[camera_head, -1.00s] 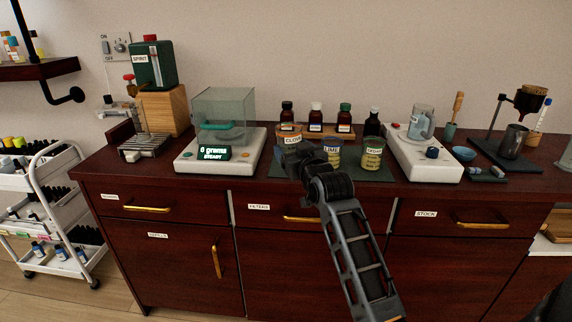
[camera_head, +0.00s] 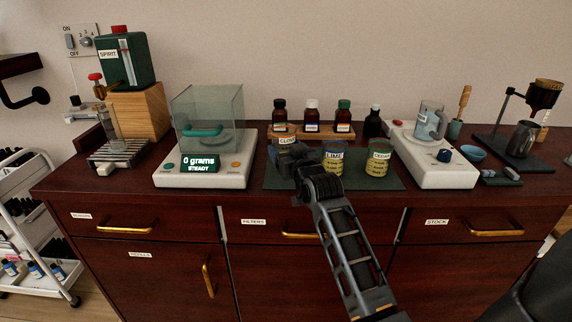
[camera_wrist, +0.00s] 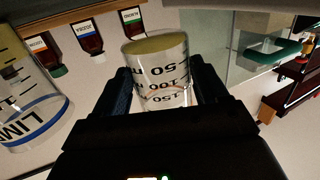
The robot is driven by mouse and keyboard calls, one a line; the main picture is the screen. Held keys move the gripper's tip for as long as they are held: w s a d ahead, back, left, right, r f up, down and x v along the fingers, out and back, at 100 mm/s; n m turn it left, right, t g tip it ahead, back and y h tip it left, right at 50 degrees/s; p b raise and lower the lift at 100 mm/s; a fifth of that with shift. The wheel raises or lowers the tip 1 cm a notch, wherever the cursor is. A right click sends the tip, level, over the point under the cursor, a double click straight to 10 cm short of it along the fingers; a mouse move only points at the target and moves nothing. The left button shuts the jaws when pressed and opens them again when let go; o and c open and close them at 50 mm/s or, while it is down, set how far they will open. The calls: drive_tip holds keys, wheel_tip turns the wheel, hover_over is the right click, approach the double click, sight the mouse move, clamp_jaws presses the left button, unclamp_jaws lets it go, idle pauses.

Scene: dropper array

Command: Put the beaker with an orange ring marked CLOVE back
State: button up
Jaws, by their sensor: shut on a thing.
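The CLOVE beaker (camera_head: 287,138) has an orange ring and stands out at the left of the dark mat (camera_head: 397,179); its lower part is hidden behind my gripper. My gripper (camera_head: 288,155) is shut on it. In the wrist view the beaker (camera_wrist: 164,70), clear with black volume marks and a yellowish end, sits between both fingers. I cannot tell whether its base touches the mat. The blue-ringed LIME beaker (camera_head: 333,158) is just to its right, apart from it, and the green-ringed CEDAR beaker (camera_head: 378,162) stands further right.
A wooden rack (camera_head: 296,132) with three brown bottles stands behind the mat, with a dark bottle (camera_head: 373,122) beside it. A glass-hooded balance (camera_head: 205,178), reading "0 grams STEADY", is to the left. A white stirrer plate (camera_head: 438,178) with a beaker is to the right.

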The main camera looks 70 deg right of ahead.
drive_tip(key=shift+f, duration=2.15)
drive_tip(key=shift+f, duration=0.15)
drive_tip(key=o, duration=1.4)
